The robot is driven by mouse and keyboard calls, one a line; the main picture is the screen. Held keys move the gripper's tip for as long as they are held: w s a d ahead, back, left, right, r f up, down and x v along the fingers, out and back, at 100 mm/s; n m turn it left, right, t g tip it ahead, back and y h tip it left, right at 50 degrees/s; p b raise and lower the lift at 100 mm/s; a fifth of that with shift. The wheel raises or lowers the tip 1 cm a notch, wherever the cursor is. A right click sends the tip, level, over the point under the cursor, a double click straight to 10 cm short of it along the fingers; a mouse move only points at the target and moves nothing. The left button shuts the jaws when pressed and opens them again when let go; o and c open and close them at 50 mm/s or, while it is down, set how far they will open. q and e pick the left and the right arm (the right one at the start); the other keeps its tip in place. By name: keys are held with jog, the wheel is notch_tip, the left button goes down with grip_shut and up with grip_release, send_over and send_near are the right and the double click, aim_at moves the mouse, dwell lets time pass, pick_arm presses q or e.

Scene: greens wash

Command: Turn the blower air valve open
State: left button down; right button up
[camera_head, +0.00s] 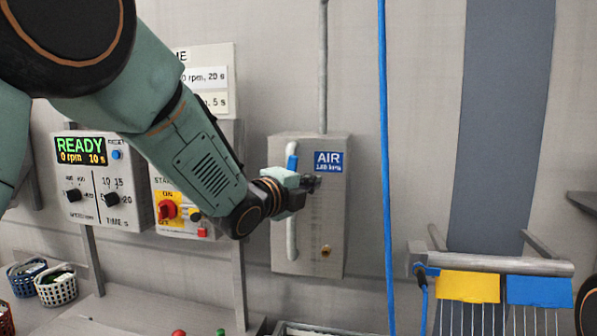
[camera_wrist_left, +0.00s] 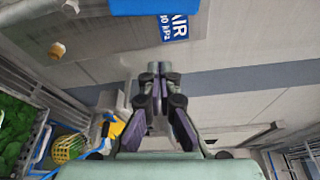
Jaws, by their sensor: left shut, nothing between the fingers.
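The grey air panel (camera_head: 318,232) is on the wall with a blue AIR label (camera_head: 328,162), which also shows in the wrist view (camera_wrist_left: 174,28). A blue piece (camera_head: 291,149), which looks like the valve handle, shows at the upper part of a pale vertical pipe (camera_head: 291,240) on the panel. My arm partly hides it. A large blue part (camera_wrist_left: 152,6) shows at the top of the wrist view. My left gripper (camera_head: 314,184) is shut and empty in front of the panel, just below the label; its closed fingers show in the wrist view (camera_wrist_left: 155,72). Contact cannot be told.
A READY control box (camera_head: 85,205) and a panel with a red knob (camera_head: 168,211) are at the left. A blue hose (camera_head: 385,150) hangs right of the air panel. A rail with yellow (camera_head: 468,286) and blue plates is at lower right. Baskets (camera_head: 56,290) stand at lower left.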

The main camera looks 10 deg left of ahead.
pick_arm(q)
jog(key=w+a, duration=0.1)
jog(key=a+p, duration=0.1)
jog(key=w+a+p, duration=0.1)
jog(key=shift+w+a+r, duration=0.3)
jog(key=shift+w, duration=0.05)
jog(key=shift+s, duration=0.1)
jog(key=shift+a+r+n+b, duration=0.15)
jog(key=shift+a+n+b, duration=0.15)
jog(key=shift+a+n, duration=0.4)
jog(key=shift+d, duration=0.1)
